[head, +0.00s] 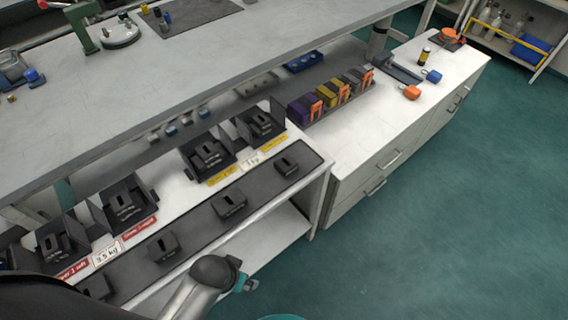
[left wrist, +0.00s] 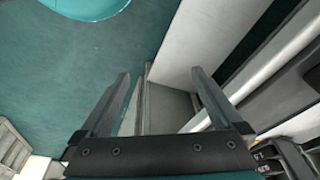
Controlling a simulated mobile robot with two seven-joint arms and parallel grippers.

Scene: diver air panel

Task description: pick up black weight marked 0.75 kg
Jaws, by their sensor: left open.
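Several black weights stand in a row on a dark strip along the front of a white bench; they include one at the right end (head: 288,167), one left of it (head: 229,204), one further left (head: 163,246) and one at the lower left (head: 96,287). More black blocks sit in open black holders behind them, such as this one (head: 208,155). I cannot read a 0.75 kg mark on any. My left gripper (head: 248,284) is beyond the bench's front edge, apart from the weights. In the left wrist view its fingers (left wrist: 160,88) are spread and empty. My right gripper is not visible.
Red and yellow labels lie before the holders, with white cards reading 3.5 kg (head: 107,254) and 1 kg (head: 250,160). Purple, yellow and grey blocks with orange parts (head: 330,96) stand further right. A raised grey worktop (head: 200,75) runs behind. The green floor (head: 450,200) at right is clear.

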